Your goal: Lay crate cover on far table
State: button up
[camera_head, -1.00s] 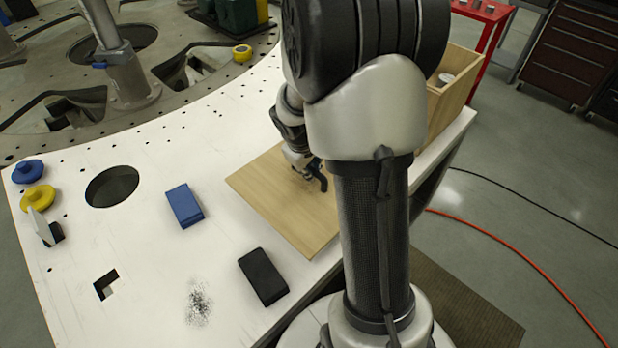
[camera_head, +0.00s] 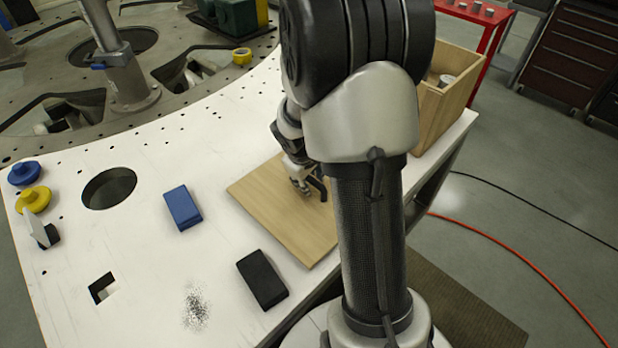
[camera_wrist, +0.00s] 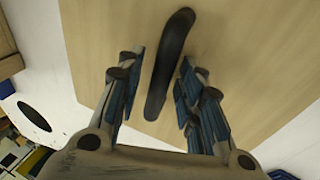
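The crate cover (camera_head: 265,205) is a flat light-wood board lying on the white plate, its right part hidden behind my arm. Its dark curved handle (camera_wrist: 168,65) shows in the wrist view. My gripper (camera_head: 308,187) is low over the board. In the wrist view, my gripper (camera_wrist: 159,66) is open, with one finger on each side of the handle; a gap shows on the left side, and the right finger is closer. Contact is not clear. A red table (camera_head: 478,14) with small cylinders on top stands at the back right.
An open wooden crate (camera_head: 440,112) stands at the plate's right end, partly behind my arm. A blue block (camera_head: 183,208) and a black block (camera_head: 262,279) lie left of the board. The white plate (camera_head: 140,245) has holes. Cables cross the floor.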

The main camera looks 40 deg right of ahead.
aim_at(305, 198)
jog(key=shift+r, duration=0.1)
jog(key=s+a+r+p, duration=0.1)
jog(key=s+a+r, duration=0.25)
jog(key=r, duration=0.35)
jog(key=s+a+r+m+t+y+p, duration=0.1)
jog(key=s+a+r+p, duration=0.15)
jog(key=a+r, duration=0.35)
jog(key=s+a+r+p, duration=0.1)
jog(key=s+a+r, duration=0.3)
jog(key=r, duration=0.5)
jog(key=s+a+r+t+y, duration=0.1)
jog(key=s+a+r+y, duration=0.1)
jog(key=s+a, duration=0.5)
jog(key=s, duration=0.3)
jog(key=shift+a+r+m, duration=0.2)
jog(key=shift+a+m, duration=0.2)
